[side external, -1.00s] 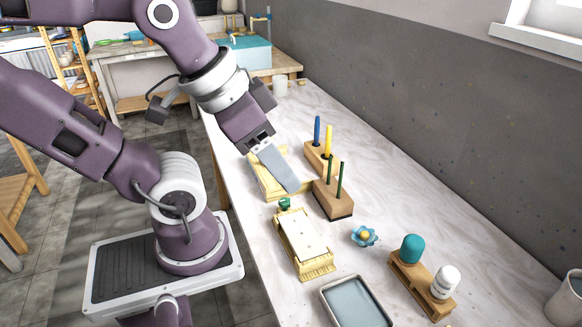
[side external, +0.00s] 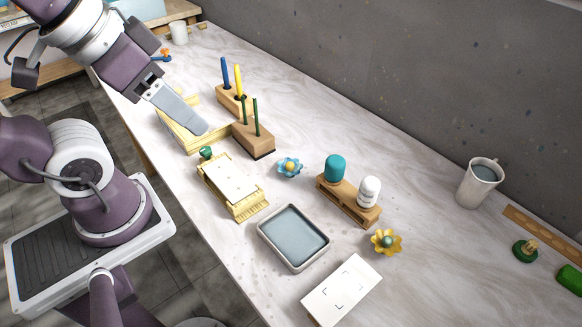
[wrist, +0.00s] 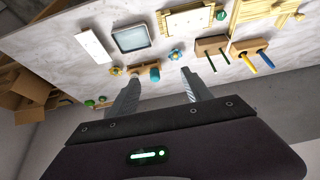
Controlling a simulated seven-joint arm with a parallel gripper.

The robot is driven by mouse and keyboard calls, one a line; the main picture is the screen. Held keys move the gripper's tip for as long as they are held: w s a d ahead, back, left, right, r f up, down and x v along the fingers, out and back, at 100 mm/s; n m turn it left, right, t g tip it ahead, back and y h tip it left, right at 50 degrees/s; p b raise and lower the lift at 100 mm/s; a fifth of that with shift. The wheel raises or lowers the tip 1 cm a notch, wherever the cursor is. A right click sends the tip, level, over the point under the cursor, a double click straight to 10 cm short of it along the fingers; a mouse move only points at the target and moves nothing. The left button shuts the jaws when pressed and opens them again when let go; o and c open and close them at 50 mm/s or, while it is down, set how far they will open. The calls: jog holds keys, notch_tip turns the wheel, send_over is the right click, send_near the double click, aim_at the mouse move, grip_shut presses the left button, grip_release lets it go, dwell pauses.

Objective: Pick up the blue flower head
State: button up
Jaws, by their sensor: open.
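The blue flower head (side external: 290,167), with a yellow-orange centre, lies on the marble-look worktop, right of the dark-based wooden block with green sticks. In the wrist view the blue flower head (wrist: 175,53) is small and beyond the fingertips. My gripper (side external: 198,127) hangs over the pale yellow wooden frame, left of the stick blocks and well apart from the flower. In the wrist view my gripper (wrist: 161,77) has its two grey fingers spread with nothing between them. In the side view the fingers overlap, so their gap is hidden.
Near the flower are a yellow press-like board (side external: 232,187), a grey tray (side external: 293,238) and a wooden stand (side external: 347,200) with teal and white pegs. A yellow flower (side external: 387,241), white card (side external: 341,290) and mug (side external: 480,182) lie farther right. Upright sticks (side external: 239,80) rise beside my gripper.

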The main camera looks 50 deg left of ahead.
jog(key=o, duration=0.4)
jog(key=a+f+m+g+y, duration=0.7)
jog(key=a+f+y, duration=0.1)
jog(key=a, duration=0.3)
jog(key=m+t+y, duration=0.2)
jog(key=m+t, duration=1)
jog(key=m, duration=0.7)
send_over(288, 167)
jog(key=s+a, duration=0.2)
jog(key=s, duration=0.3)
notch_tip(288, 167, down, 13)
jog(key=d+f+m+h, duration=0.1)
jog(key=f, duration=0.2)
jog(key=d+f+m+t+h, duration=0.1)
jog(key=d+f+m, duration=0.1)
jog(key=d+f+m+h, duration=0.1)
jog(key=f, duration=0.2)
jog(key=shift+w+d+f+m+t+h, duration=0.2)
jog(key=shift+d+f+m+t+h, duration=0.1)
jog(key=shift+f+h, duration=0.1)
jog(key=x, duration=0.7)
jog(key=shift+s+a, duration=0.1)
